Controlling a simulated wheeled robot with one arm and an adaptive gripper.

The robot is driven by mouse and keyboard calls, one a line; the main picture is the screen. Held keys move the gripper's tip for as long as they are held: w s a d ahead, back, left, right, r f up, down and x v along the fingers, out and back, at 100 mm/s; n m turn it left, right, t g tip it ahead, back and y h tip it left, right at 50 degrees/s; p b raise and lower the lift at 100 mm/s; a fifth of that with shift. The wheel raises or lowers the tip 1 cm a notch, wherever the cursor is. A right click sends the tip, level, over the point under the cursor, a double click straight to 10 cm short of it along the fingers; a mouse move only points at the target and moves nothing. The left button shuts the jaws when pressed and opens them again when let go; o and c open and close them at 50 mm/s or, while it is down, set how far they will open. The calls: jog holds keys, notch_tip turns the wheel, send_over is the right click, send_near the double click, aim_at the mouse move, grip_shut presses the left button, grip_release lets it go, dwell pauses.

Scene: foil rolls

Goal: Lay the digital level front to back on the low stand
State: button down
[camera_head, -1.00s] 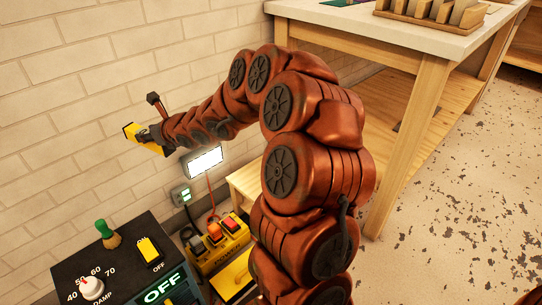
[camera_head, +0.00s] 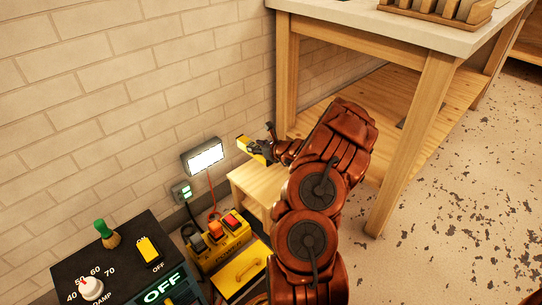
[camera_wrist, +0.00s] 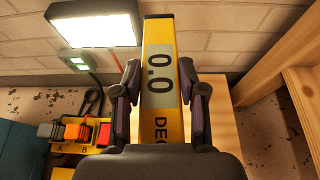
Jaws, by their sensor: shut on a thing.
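The digital level (camera_wrist: 158,85) is a yellow bar with a grey display reading 0.0. In the wrist view it stands between the two fingers of my gripper (camera_wrist: 160,100), which are shut on its sides. In the head view the yellow level (camera_head: 252,149) shows at the end of my arm, with my gripper (camera_head: 268,148) largely hidden by the wrist. The low stand (camera_head: 262,183) is a pale wooden block against the wall, partly hidden by my arm. It also shows below the level in the wrist view (camera_wrist: 222,135). The level appears above the stand, apart from it.
A lit white lamp (camera_head: 205,157) is on the wall left of the stand. A yellow switch box (camera_head: 222,245) and a black control panel (camera_head: 115,260) stand to the left. A wooden workbench (camera_head: 420,90) with a leg and lower shelf stands to the right.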

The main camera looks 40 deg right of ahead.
jog(key=shift+s+d+f+b, duration=0.6)
jog(key=shift+f+b, duration=0.1)
jog(key=shift+f, duration=1.1)
jog(key=shift+s+d+f+b, duration=0.6)
jog(key=shift+f+b, duration=0.15)
jog(key=shift+f, duration=1)
jog(key=shift+s+d+f+b, duration=0.6)
jog(key=shift+f+b, duration=0.1)
jog(key=shift+f, duration=1.1)
jog(key=shift+f, duration=1)
jog(key=c, duration=0.6)
grip_release()
jog(key=v, duration=1.2)
jog(key=shift+s+a, duration=0.1)
jog(key=shift+a, duration=0.1)
